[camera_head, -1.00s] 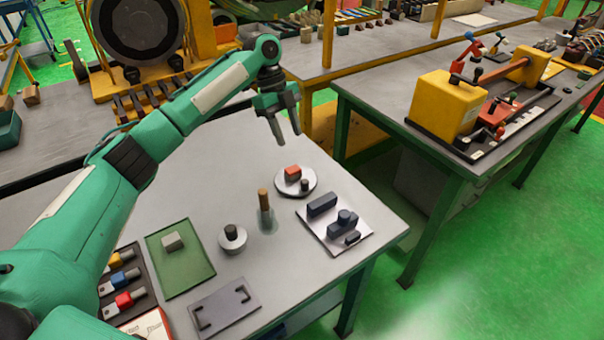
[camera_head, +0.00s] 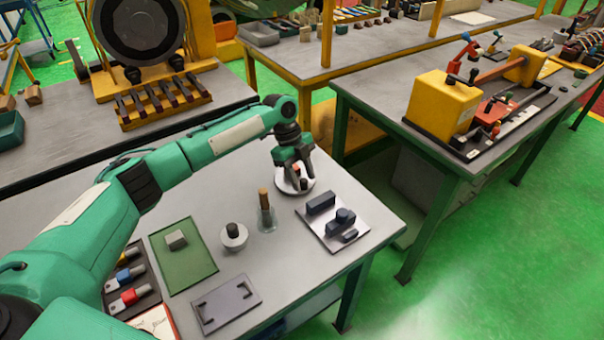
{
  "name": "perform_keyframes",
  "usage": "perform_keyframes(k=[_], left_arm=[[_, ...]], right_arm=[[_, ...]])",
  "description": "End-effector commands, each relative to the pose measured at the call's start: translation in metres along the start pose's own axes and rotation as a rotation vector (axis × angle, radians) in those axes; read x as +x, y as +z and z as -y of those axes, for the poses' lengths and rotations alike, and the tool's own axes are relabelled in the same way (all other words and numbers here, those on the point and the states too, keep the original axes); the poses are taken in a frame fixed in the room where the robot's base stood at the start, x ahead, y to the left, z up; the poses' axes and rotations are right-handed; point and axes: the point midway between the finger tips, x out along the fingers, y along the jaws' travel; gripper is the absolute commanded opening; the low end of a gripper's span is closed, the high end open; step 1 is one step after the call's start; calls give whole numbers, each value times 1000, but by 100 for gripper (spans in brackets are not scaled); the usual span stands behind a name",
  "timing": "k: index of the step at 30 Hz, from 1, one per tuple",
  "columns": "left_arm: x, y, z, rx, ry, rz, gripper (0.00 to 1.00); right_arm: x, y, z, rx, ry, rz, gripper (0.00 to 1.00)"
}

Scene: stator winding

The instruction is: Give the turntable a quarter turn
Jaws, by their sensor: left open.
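The turntable is most likely the pale round disc (camera_head: 283,186) at the back right of the near bench. A small dark peg (camera_head: 304,184) stands near its front edge, and a red block on it is mostly hidden behind my fingers. My left gripper (camera_head: 298,175) points down over the disc with its fingers open, close around or just above the peg and block. I cannot tell whether it touches either one. My right gripper is out of view.
A glass jar with a brown-handled tool (camera_head: 266,217) and a small round base with a dark knob (camera_head: 233,237) stand in front. A plate with dark blocks (camera_head: 327,236) lies to the right. A green mat (camera_head: 188,272) and grey plate (camera_head: 226,304) lie nearer.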

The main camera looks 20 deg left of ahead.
Motion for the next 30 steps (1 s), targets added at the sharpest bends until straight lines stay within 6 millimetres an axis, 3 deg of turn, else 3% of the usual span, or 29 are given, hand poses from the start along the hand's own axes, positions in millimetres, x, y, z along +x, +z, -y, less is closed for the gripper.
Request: perform_keyframes(k=[8, 15, 30], left_arm=[[2, 0, 0, 0, -1, 0, 43], [1, 0, 0, 0, -1, 0, 0], [0, -1, 3, -61, -27, -2, 0]], right_arm=[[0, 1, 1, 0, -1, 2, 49], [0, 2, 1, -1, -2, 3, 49], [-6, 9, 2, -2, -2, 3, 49]])
